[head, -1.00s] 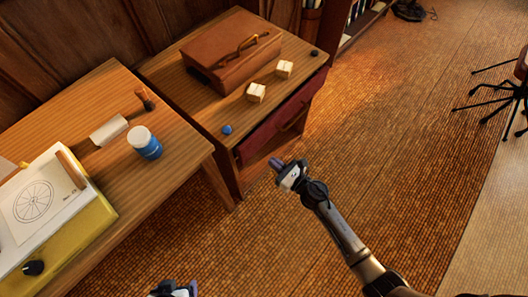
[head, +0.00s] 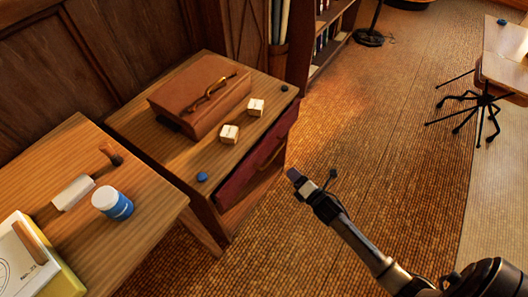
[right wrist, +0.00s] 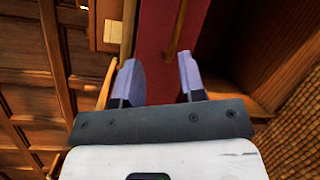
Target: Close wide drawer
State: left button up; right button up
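The wide drawer (head: 250,165) is a dark red front with a brass bar handle (head: 271,152), on the right side of a wooden cabinet (head: 150,125). It appears to stand out a little from the cabinet. My right gripper (head: 293,175) is to the right of the drawer front in the head view, apart from it. In the right wrist view its two purple fingers (right wrist: 160,82) are spread and empty, facing the red drawer front (right wrist: 153,50) and its handle (right wrist: 178,25). My left gripper is out of the head view.
On the cabinet top are a brown case (head: 200,102), two pale cubes (head: 229,134), a blue knob-like object (head: 202,177) and a dark one. A wooden table (head: 150,200) with a blue-and-white jar (head: 113,203) stands at left. The floor (head: 400,150) right of the cabinet is clear.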

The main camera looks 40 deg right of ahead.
aim_at(274, 155)
jog(key=w+f+m+b, duration=0.1)
jog(key=w, duration=0.3)
jog(key=w+f+m+b, duration=0.2)
jog(key=w, duration=0.2)
jog(key=w+d+f+m+g+b, duration=0.1)
jog(key=w+b, duration=0.1)
jog(key=w, duration=0.3)
jog(key=shift+f+m+h, duration=0.15)
jog(key=shift+m+h, duration=0.15)
jog(key=shift+w, duration=0.1)
grip_shut()
dwell(0.3)
